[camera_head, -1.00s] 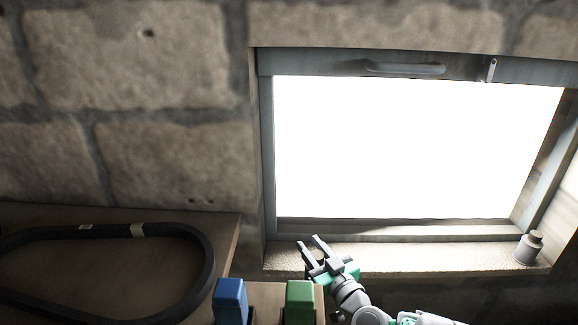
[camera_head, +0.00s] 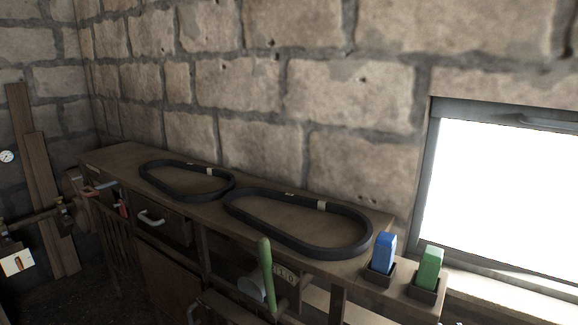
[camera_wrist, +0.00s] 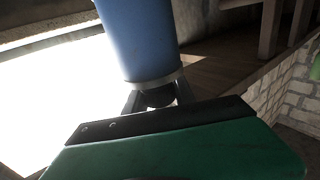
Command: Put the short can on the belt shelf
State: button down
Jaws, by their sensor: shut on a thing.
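My gripper (camera_wrist: 153,100) shows in the wrist view with its dark fingers closed on the narrow dark neck of a blue can (camera_wrist: 139,40). The can has a pale metal rim beside the neck, and its far end runs out of the picture. Its full length is hidden, so I cannot tell how short it is. The belt shelf (camera_head: 278,212) is the long wooden top along the stone wall in the head view. Two black belt loops lie on it, a nearer one (camera_head: 238,213) and a farther one (camera_head: 150,178). My gripper is outside the head view.
A blue block (camera_head: 384,253) and a green block (camera_head: 429,267) stand in dark holders beyond the shelf's right end. A green handle (camera_head: 266,275) rises in front. A bright window (camera_head: 490,200) is at the right. Bare wood shows inside the belts.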

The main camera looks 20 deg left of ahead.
aim_at(126, 157)
jog(key=u, duration=2.25)
jog(key=i, duration=3.7)
jog(key=u, duration=0.2)
